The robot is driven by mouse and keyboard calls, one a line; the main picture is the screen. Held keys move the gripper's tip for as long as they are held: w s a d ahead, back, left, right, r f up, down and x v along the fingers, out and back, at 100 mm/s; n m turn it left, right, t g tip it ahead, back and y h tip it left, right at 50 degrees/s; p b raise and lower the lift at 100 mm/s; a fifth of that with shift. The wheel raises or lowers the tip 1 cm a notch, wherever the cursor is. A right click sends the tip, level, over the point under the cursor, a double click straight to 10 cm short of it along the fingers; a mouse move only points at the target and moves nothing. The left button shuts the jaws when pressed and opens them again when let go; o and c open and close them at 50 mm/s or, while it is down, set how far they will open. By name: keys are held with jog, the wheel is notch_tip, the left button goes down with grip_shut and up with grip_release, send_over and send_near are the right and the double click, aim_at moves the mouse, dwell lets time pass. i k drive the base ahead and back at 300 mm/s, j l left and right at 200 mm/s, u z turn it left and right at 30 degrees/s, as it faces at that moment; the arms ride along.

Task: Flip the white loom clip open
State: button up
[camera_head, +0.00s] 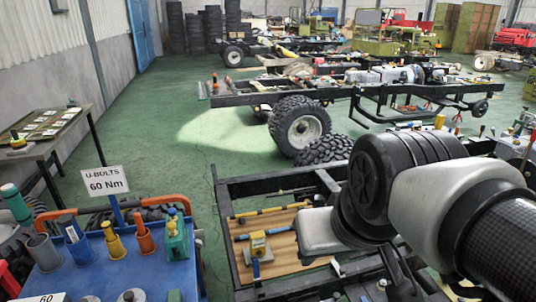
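My arm reaches in from the right edge and covers the middle right of the view. Its white and black links hide much of the near chassis frame (226,222). I cannot make out my gripper's fingers; they are out of view or behind the arm. I cannot pick out the white loom clip with certainty. A small pale piece (338,267) shows on the frame just below my arm's white end, too small to identify.
A wooden board (283,262) inside the frame carries a yellow block tool (259,246) and bars. A blue tool cart (140,276) with an orange handle and a "U-BOLTS 60 Nm" sign (105,181) stands left. Green floor is clear at centre left.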

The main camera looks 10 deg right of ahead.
aim_at(341, 270)
jog(key=z, duration=0.7)
jog(key=l+u, duration=0.45)
jog(key=l, duration=0.25)
jog(key=i+l, duration=0.25)
jog(key=l, duration=0.15)
jog(key=i+l+u, duration=0.15)
jog(key=i+l, duration=0.1)
jog(key=l, duration=0.1)
